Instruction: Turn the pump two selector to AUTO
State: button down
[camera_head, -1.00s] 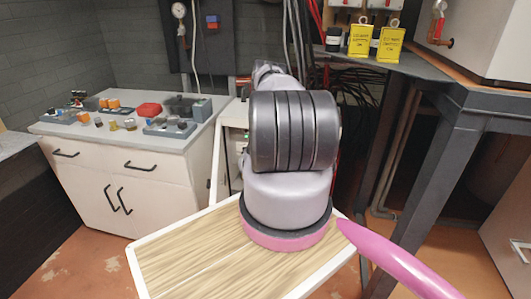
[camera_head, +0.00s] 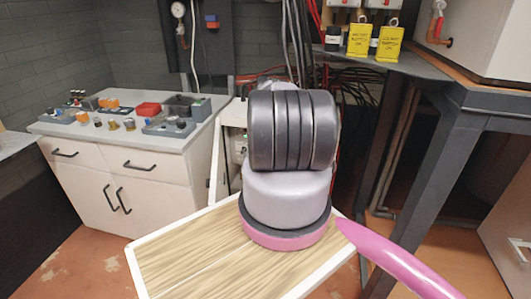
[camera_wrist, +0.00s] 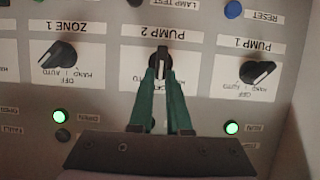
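The pump two selector (camera_wrist: 160,58) is a black knob under an upside-down PUMP 2 label in the wrist view. Its handle stands about vertical in the picture. The position lettering below it is mostly hidden by my fingers. My gripper (camera_wrist: 161,78) has two green fingers, a little apart, with their tips on either side of the handle's lower part. Whether they touch the handle cannot be told. In the head view my arm hides the gripper and the selector.
The ZONE 1 knob (camera_wrist: 61,54) and PUMP 1 knob (camera_wrist: 258,72) flank the selector. Green lamps (camera_wrist: 59,116) glow below. A cabinet with small parts (camera_head: 125,165) stands left in the head view; a dark metal table (camera_head: 470,100) stands right.

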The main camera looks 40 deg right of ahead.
jog(key=shift+s+d, duration=0.1)
dwell(0.3)
jog(key=m+t, duration=0.1)
jog(key=m, duration=0.1)
jog(key=m+t+y, duration=0.1)
jog(key=m, duration=0.1)
jog(key=s+d+m+t+y, duration=0.1)
jog(key=m, duration=0.1)
jog(key=shift+s+f, duration=0.1)
jog(key=shift+f, duration=0.3)
jog(key=shift+t, duration=0.4)
jog(key=c, duration=0.9)
grip_release()
jog(key=shift+o, duration=0.2)
jog(key=v, duration=1)
jog(key=shift+s+r, duration=0.2)
jog(key=shift+s, duration=0.15)
jog(key=shift+a, duration=0.15)
